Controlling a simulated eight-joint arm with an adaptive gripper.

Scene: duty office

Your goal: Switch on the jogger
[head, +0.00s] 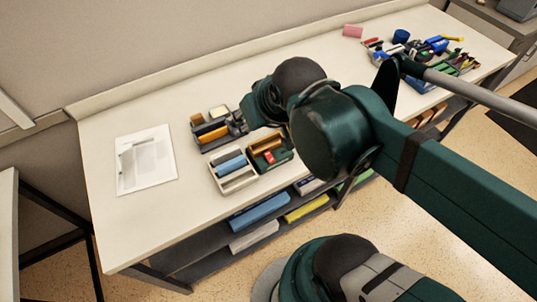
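I cannot tell for sure which thing is the jogger. A small dark green unit (283,160) with an orange-brown top part and a red piece (268,157) sits near the front edge of the white worktop (105,205), and it may be the jogger. Whether the red piece is a switch is too small to tell. My dark green arm crosses the picture from the right, and its joints hang in front of the worktop, just above and right of this unit. My gripper's fingers do not show.
A pale tray (240,183) with blue blocks stands left of the unit. A dark holder (206,145) is behind it. A paper sheet (163,181) lies at left. Shelves with coloured boxes (258,211) are below.

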